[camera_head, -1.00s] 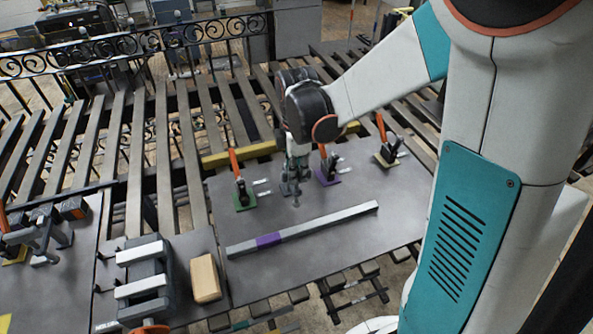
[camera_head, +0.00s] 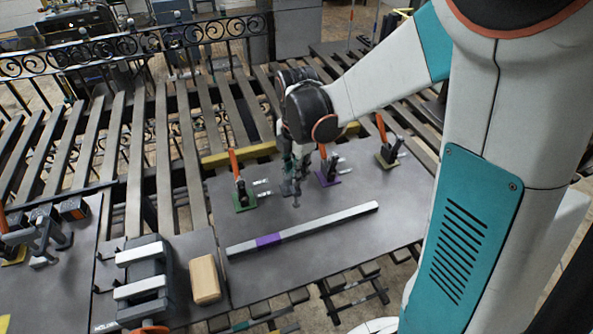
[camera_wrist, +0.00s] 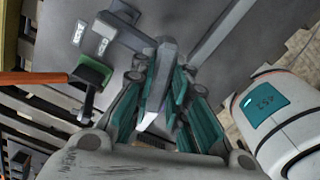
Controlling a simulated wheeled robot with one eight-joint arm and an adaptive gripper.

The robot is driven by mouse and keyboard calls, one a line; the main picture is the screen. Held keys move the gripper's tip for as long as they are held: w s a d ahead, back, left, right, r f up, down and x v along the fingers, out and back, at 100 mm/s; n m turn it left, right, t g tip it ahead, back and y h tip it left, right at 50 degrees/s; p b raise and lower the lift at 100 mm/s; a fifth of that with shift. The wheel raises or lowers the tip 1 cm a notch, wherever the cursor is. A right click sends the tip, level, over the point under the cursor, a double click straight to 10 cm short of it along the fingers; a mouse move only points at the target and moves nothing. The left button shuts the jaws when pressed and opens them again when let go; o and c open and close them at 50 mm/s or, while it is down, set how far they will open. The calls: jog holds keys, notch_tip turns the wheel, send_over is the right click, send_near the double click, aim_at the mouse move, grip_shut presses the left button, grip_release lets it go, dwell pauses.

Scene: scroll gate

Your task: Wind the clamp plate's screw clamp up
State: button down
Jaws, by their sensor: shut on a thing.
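My gripper (camera_head: 290,178) points down over the grey plate (camera_head: 345,242), between the green-based and purple-based toggle clamps. It is shut on a grey metal part that looks like the screw clamp (camera_head: 296,200); a short stem with a small foot shows below the fingers. In the wrist view the same grey part (camera_wrist: 167,55) stands between the teal fingers (camera_wrist: 163,105). The fingers and hand hide much of it, and I cannot tell its thread position or whether its foot touches the plate.
Toggle clamps with orange handles stand on green (camera_head: 244,203), purple (camera_head: 328,178) and yellow (camera_head: 386,161) bases. A long grey bar with a purple band (camera_head: 303,229) lies in front. A wooden block (camera_head: 205,279) and a grey vise-like fixture (camera_head: 143,280) are at left.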

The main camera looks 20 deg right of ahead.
jog(key=c, duration=1.6)
grip_release()
jog(key=shift+o, duration=0.2)
notch_tip(320, 180, up, 12)
jog(key=shift+s, duration=0.1)
